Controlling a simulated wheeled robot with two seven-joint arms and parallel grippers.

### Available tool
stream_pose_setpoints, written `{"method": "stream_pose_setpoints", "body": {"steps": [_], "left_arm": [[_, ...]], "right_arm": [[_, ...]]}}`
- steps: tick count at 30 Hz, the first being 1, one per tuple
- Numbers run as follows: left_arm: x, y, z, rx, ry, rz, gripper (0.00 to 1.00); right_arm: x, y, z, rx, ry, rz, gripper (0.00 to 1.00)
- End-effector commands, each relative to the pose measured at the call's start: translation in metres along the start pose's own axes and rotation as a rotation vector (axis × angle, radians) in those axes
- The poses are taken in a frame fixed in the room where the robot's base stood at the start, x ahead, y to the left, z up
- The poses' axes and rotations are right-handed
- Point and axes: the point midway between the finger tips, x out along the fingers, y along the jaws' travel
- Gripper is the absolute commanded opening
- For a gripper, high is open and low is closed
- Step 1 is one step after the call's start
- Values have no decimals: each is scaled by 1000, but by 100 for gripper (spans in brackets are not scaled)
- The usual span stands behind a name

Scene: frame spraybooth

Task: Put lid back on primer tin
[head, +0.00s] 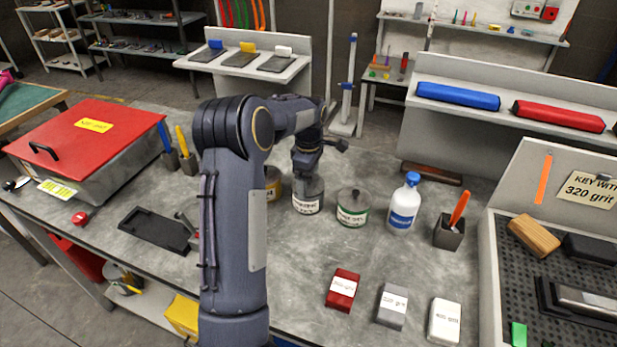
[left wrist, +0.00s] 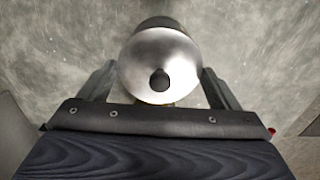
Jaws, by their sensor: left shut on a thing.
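My left gripper (head: 308,178) reaches down over the middle tin (head: 307,203), a grey tin with a white label whose small print I cannot read surely. In the left wrist view, the gripper's fingers (left wrist: 160,85) stand on either side of a round, shiny metal lid (left wrist: 150,62) with a dark knob. The gripper is shut on this lid. The lid sits at the tin's top, but my gripper hides the seam in the head view, so I cannot tell whether it is seated. My right gripper is not in view.
A yellow-labelled tin (head: 272,184) stands close left, partly behind my arm. A green-labelled tin (head: 352,209) with a knobbed lid stands close right, then a white-and-blue bottle (head: 404,205) and a dark pen cup (head: 449,233). Small boxes (head: 342,289) lie nearer. The bench (head: 300,250) between is clear.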

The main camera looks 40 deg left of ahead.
Motion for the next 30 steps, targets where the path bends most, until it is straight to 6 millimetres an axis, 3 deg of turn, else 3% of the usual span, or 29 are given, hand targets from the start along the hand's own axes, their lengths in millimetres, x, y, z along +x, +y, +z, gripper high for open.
{"method": "stream_pose_setpoints", "body": {"steps": [7,8,12,23,30], "left_arm": [[0,0,0,0,0,0,62],[0,0,0,0,0,0,85],[0,0,0,0,1,0,100],[-1,0,0,0,1,0,100],[-13,0,0,-1,1,0,100]], "right_arm": [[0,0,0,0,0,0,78],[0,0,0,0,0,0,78],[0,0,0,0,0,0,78],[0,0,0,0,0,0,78],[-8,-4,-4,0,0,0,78]]}}
